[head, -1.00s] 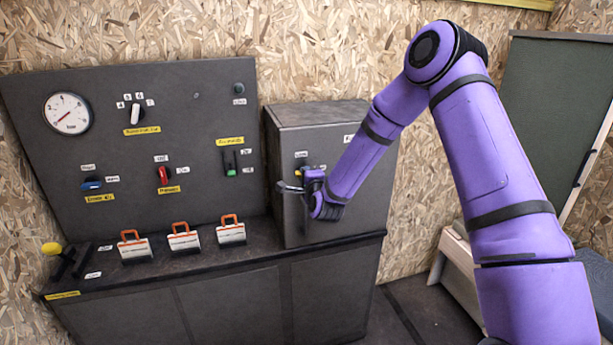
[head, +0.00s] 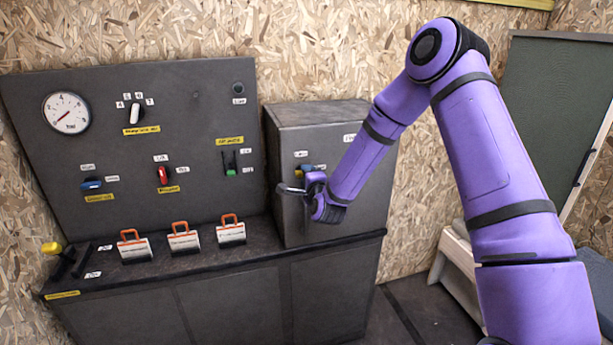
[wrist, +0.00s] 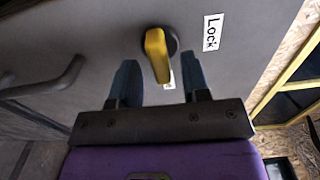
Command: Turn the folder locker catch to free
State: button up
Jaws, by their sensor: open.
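The folder locker (head: 350,195) is a dark grey box standing on the right end of the bench. Its catch is a yellow handle (wrist: 157,52) on a dark round base on the locker's front. In the wrist view a white label reading "Lock" stands to the right of the catch. My gripper (wrist: 160,85) is open, with one blue finger to each side of the catch's near end; I cannot tell whether they touch it. In the head view my gripper (head: 303,180) is at the locker's front and partly hides the catch.
A dark bar handle (wrist: 50,80) sticks out from the locker front, left of my gripper. A grey panel (head: 200,110) with a gauge and several switches stands left of the locker. Several clipboard-like items with orange handles (head: 184,238) stand on the bench (head: 200,262).

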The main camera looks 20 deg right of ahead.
jog(key=s, duration=0.9)
jog(key=shift+s, duration=0.3)
jog(key=shift+r, duration=0.1)
jog(key=s+d+r+n+g+y, duration=0.1)
jog(key=s+r+n+g, duration=0.2)
jog(key=s+r+n, duration=0.4)
jog(key=s+r+n+g, duration=0.4)
jog(key=r+n, duration=0.1)
jog(key=r, duration=0.4)
jog(key=s+d+r+n+g, duration=0.1)
jog(key=s+r+n+g, duration=0.1)
jog(key=s, duration=0.7)
jog(key=s+d+r+n+g, duration=0.2)
jog(key=s+r, duration=0.1)
jog(key=s, duration=0.6)
jog(key=s+d+r+n+g+h, duration=0.1)
jog(key=s+d+r+n, duration=0.1)
jog(key=s, duration=0.7)
jog(key=shift+r+g, duration=0.25)
jog(key=shift+g, duration=0.15)
